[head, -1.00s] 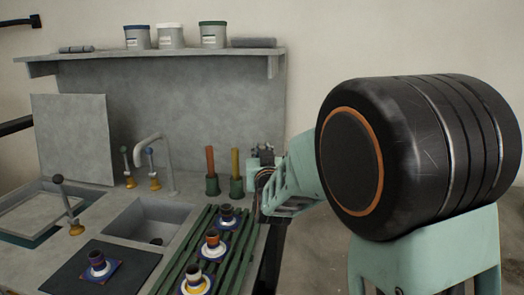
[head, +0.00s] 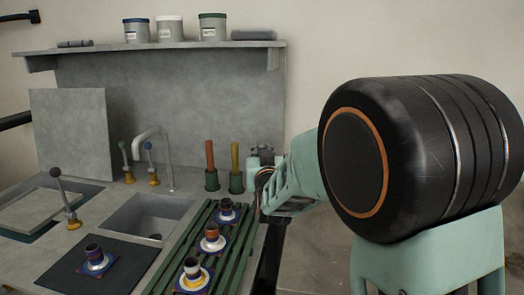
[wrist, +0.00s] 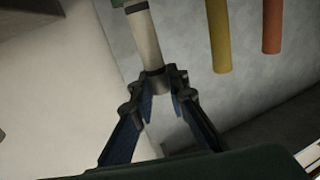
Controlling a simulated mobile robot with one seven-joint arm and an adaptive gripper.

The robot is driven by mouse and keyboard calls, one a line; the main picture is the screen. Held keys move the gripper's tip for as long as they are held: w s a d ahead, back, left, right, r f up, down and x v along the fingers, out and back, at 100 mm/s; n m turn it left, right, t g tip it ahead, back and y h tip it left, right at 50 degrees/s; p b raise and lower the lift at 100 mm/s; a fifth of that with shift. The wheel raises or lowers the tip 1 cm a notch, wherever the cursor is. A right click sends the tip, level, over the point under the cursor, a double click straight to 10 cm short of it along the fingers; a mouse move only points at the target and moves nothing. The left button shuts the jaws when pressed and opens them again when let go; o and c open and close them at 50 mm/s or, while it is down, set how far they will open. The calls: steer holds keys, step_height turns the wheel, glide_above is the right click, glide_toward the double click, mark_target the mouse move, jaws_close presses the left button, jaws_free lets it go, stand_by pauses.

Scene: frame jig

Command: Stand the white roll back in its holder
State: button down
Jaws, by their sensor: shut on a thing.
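In the wrist view the white roll (wrist: 147,45) runs up from between the fingertips of my gripper (wrist: 157,84), which is shut on its near end. A dark band crosses the roll near the top edge, with a bit of green beyond it. Its far end is cut off, so I cannot tell whether it touches a holder. In the head view my gripper (head: 262,160) is just right of the yellow roll (head: 235,157), and I cannot make out the white roll there. The yellow and orange (head: 210,155) rolls stand upright in green holders (head: 236,183).
A green slatted rack (head: 218,257) in front carries several small cups on saucers. A sink (head: 150,216) with a tap (head: 160,140) lies to the left. A shelf (head: 170,46) with tubs runs along the wall above. The wall to the right of my gripper is bare.

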steer(key=c, duration=1.8)
jaws_free()
steer(key=s+d, duration=0.1)
steer(key=s, duration=1.1)
